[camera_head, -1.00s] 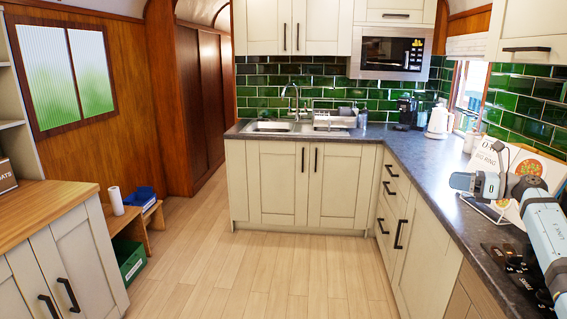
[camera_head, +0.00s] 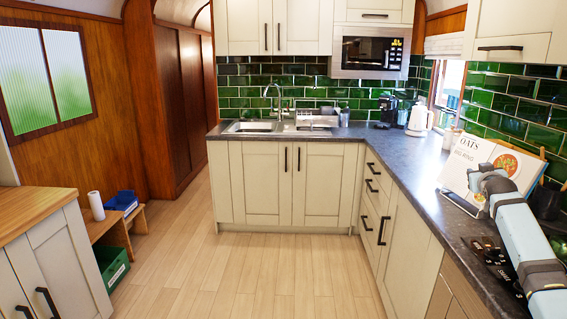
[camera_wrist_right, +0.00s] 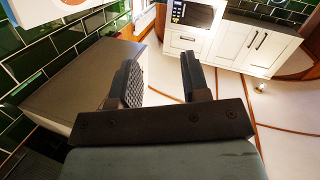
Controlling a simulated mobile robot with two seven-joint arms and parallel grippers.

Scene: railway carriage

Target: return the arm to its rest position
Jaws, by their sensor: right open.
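My right arm (camera_head: 520,235) comes in from the lower right in the head view, above the right-hand counter. It slants up and away toward an open cookbook, and its far bend overlaps the book's lower edge. My right gripper does not show clearly in the head view. In the right wrist view the right gripper (camera_wrist_right: 160,78) has its two dark fingers apart, with nothing between them. My left arm and left gripper are not in view.
The dark counter (camera_head: 405,155) runs along the right, under the cookbook (camera_head: 490,158). A white kettle (camera_head: 420,118) stands farther back. The wooden floor (camera_head: 260,270) is clear. A low bench (camera_head: 108,225) stands left.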

